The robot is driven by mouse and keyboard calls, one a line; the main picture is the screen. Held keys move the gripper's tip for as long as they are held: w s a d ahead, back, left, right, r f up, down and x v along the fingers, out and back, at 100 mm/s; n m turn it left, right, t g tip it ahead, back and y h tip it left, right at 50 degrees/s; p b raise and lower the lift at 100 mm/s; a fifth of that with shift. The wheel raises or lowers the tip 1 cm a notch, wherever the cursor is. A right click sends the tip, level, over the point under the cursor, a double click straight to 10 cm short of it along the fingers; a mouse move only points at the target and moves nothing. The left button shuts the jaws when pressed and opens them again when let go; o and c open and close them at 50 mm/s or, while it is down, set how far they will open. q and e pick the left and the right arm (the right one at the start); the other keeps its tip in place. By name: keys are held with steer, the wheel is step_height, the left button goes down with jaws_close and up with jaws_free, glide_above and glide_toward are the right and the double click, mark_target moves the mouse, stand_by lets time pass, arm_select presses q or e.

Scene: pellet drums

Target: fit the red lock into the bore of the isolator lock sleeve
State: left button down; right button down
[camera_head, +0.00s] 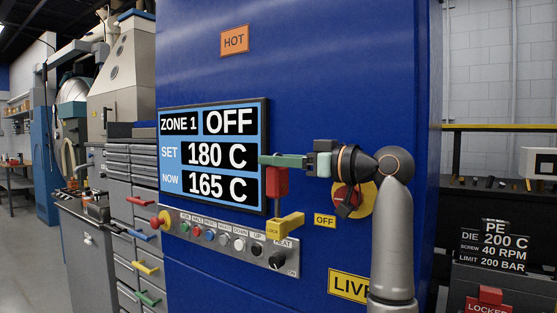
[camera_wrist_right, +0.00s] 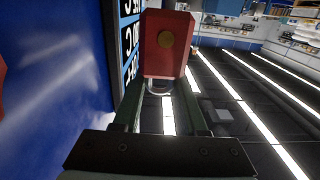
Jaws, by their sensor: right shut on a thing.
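The red lock (camera_head: 277,183) hangs upright below the green fingers of my right gripper (camera_head: 270,160), in front of the blue cabinet, just right of the display. In the right wrist view the red lock (camera_wrist_right: 167,45) shows a round brass spot on its face, and its metal shackle lies between the fingers (camera_wrist_right: 160,88). My right gripper is shut on the lock. A yellow block with small lettering (camera_head: 287,226), which looks like the isolator lock sleeve, juts out below the lock, apart from it. Its bore cannot be made out. My left gripper is not in view.
A red rotary switch on a yellow disc (camera_head: 347,198) sits behind my right wrist. A button panel (camera_head: 228,240) with several buttons and knobs runs below the display (camera_head: 214,155). Drawers with coloured handles (camera_head: 146,267) stand at left. A dark bench with signs (camera_head: 493,245) stands at right.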

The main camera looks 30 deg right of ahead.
steer(key=shift+f+b, duration=0.9)
steer(key=shift+f, duration=0.4)
steer(key=shift+r, duration=0.2)
steer(key=shift+r+p, duration=1.45)
steer(key=shift+p, duration=0.2)
steer(key=shift+f, duration=0.1)
steer(key=shift+f+b, duration=1.1)
steer(key=shift+f, duration=0.5)
steer(key=shift+r+p, duration=1.7)
